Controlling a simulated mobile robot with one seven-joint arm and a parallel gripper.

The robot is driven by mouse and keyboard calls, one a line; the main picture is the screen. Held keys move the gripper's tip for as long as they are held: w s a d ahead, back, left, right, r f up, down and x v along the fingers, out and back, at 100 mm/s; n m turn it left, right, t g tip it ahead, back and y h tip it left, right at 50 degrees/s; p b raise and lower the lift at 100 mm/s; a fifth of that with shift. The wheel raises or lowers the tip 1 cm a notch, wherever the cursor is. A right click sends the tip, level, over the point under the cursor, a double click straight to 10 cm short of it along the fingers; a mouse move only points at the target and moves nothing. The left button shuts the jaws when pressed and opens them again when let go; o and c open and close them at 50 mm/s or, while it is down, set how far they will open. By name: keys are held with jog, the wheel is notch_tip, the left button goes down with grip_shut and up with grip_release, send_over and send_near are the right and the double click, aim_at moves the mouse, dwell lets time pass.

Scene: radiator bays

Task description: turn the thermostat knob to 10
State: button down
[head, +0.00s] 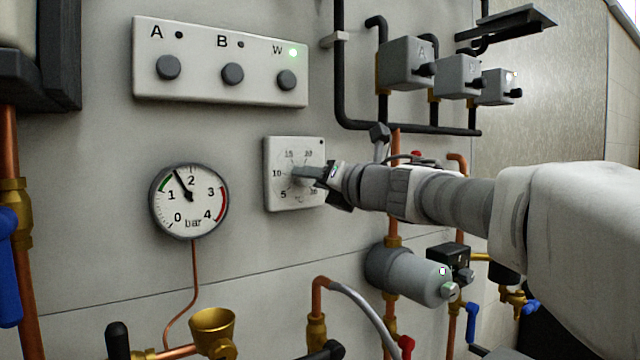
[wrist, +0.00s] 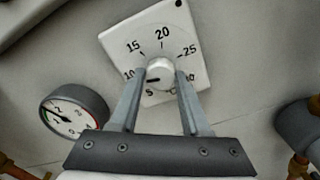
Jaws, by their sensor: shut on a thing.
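The white square thermostat plate (head: 276,203) is on the grey wall, with its dial numbered from 5 upward. It also shows in the wrist view (wrist: 160,16), tilted, with 15, 20 and 25 clear. The round white knob (wrist: 160,70) stands at the dial's middle. A short dark mark on it points left, slightly down, seemingly between 5 and 10; the exact reading is hard to tell. My gripper (wrist: 160,74) is shut on the knob, one finger on each side. In the head view my gripper (head: 300,173) reaches in from the right and hides part of the dial.
A pressure gauge (head: 189,202) is left of the thermostat. A panel with buttons A, B and W (head: 205,88) is above, its W light green. Pipes and a grey cylinder (head: 405,275) are below right; valve boxes (head: 407,64) are above right.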

jog(key=shift+r, duration=0.1)
dwell(0.3)
jog(key=shift+c, duration=1.8)
grip_release()
jog(key=shift+s, duration=0.1)
jog(key=p+v, duration=0.2)
jog(key=v, duration=1.5)
jog(key=shift+d, duration=0.15)
